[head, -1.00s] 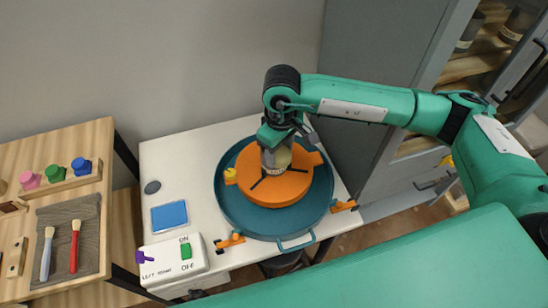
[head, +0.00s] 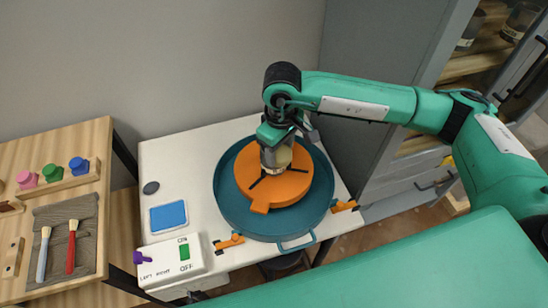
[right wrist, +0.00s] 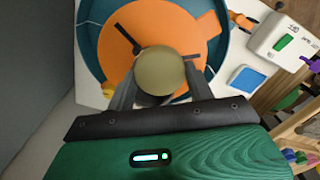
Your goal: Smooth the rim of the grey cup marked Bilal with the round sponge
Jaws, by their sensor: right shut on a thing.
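The wheel head (head: 298,188) is an orange disc with dark radial arms, set in a round teal tray (head: 316,208). A small round grey piece, which I take for the cup (head: 272,166), stands at its centre below my right gripper (head: 276,150). The right gripper is shut on a round olive-yellow piece, apparently the sponge (right wrist: 160,72), which sits at or just over the cup's top. Whether it touches the rim is hard to tell. The name on the cup is hidden. My left gripper is out of view.
A white control box (head: 172,262) with a purple lever and a green ON/OFF switch stands at the front left of the white table (head: 200,150).

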